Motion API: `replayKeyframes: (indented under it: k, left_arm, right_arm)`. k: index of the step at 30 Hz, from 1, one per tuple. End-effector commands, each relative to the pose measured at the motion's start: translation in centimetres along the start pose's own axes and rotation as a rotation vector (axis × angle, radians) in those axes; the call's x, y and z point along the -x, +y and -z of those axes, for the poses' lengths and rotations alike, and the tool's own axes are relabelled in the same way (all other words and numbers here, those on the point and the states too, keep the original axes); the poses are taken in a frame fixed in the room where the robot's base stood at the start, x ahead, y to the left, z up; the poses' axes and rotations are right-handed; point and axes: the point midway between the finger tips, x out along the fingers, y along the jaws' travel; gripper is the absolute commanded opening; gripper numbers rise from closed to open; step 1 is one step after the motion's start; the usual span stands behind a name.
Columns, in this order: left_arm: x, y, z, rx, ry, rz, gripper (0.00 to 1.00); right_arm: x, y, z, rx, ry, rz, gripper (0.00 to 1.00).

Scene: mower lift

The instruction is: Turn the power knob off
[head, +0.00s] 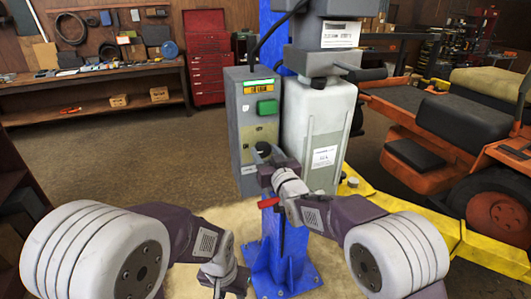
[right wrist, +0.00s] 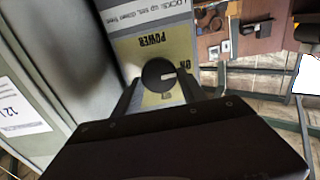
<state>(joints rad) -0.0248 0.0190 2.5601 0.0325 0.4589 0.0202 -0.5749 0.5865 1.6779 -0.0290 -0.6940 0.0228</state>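The power knob (right wrist: 158,76) is round and black, on a yellow panel (right wrist: 150,48) marked POWER, which appears upside down in the right wrist view. Its white mark points right, toward the ON lettering. My right gripper (right wrist: 160,82) is open, with one finger on either side of the knob; small gaps seem to show, though contact is hard to judge. In the head view the grey control box (head: 240,112) carries the knob low on its front, partly hidden behind my right gripper (head: 264,156). My left gripper (head: 222,282) is low near the bottom edge, its fingers unclear.
A green button (head: 267,107) is above the knob. A pale tank (head: 318,125) stands right of the box, and a blue post (head: 282,250) with a red lever (head: 268,203) is below. An orange mower (head: 415,175) is on the yellow lift (head: 490,250) at right.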

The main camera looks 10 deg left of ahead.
Motion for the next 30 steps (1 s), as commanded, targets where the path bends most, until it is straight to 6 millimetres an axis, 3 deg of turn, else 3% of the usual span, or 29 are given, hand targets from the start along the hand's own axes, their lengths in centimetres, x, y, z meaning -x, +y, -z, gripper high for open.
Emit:
replayKeyframes:
  k: [14, 30]
  left_arm:
    - [-1.3, 0.0, -0.1, 0.0, 0.0, 0.0, 0.36]
    - [-4.9, -0.1, -0.5, 0.0, 0.0, 0.0, 0.36]
  right_arm:
    - [0.0, 0.0, -0.3, -0.116, 0.001, 0.001, 0.08]
    - [0.0, 0.3, -0.4, -0.607, 0.0, 0.0, 0.08]
